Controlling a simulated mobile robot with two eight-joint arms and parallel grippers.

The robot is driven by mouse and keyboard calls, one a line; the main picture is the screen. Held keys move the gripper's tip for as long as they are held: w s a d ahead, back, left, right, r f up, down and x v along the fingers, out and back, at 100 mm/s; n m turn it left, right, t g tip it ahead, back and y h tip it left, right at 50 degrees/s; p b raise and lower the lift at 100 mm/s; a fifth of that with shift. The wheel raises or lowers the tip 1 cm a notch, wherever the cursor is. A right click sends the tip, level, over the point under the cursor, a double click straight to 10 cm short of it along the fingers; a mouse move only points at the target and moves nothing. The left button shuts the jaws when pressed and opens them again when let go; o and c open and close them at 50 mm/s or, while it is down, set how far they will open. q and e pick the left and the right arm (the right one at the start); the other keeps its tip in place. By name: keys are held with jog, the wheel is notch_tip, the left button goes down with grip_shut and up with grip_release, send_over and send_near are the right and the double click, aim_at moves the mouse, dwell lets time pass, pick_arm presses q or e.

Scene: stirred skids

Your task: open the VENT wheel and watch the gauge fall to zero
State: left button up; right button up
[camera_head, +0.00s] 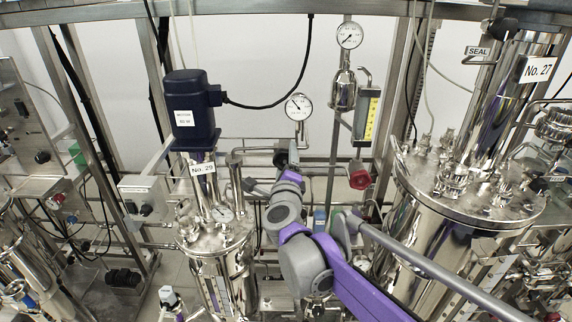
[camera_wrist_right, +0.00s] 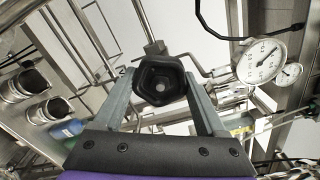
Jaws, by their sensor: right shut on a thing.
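My right gripper (camera_head: 288,154) reaches in from the lower right of the head view, small and partly hidden by its own wrist. In the right wrist view its two grey fingers (camera_wrist_right: 161,88) are shut on a black lobed handwheel (camera_wrist_right: 160,84), one finger on each side. No VENT label is readable on it. A round white gauge (camera_head: 298,107) stands just above and right of the gripper in the head view, its needle pointing up and left. A large gauge also shows in the right wrist view (camera_wrist_right: 262,61); its figures are too small to read. My left gripper is in neither view.
A second gauge (camera_head: 349,35) sits higher up. Vessel No. 29 (camera_head: 215,250) stands left, with a dark blue motor (camera_head: 190,108) above. A large vessel (camera_head: 470,190) marked No. 27 crowds the right. Pipes surround the wheel.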

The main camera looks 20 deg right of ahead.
jog(key=n+b, duration=0.1)
jog(key=n, duration=0.3)
jog(key=shift+n, duration=0.3)
jog(key=n+b, duration=0.2)
jog(key=n, duration=0.3)
jog(key=shift+r, duration=0.15)
jog(key=n+b, duration=0.1)
jog(key=n, duration=0.4)
jog(key=shift+r+n, duration=0.1)
jog(key=shift+n, duration=0.3)
jog(key=n+b, duration=0.1)
jog(key=n, duration=0.3)
jog(key=shift+a+r+n, duration=0.1)
jog(key=shift+n, duration=0.3)
jog(key=o, duration=1.3)
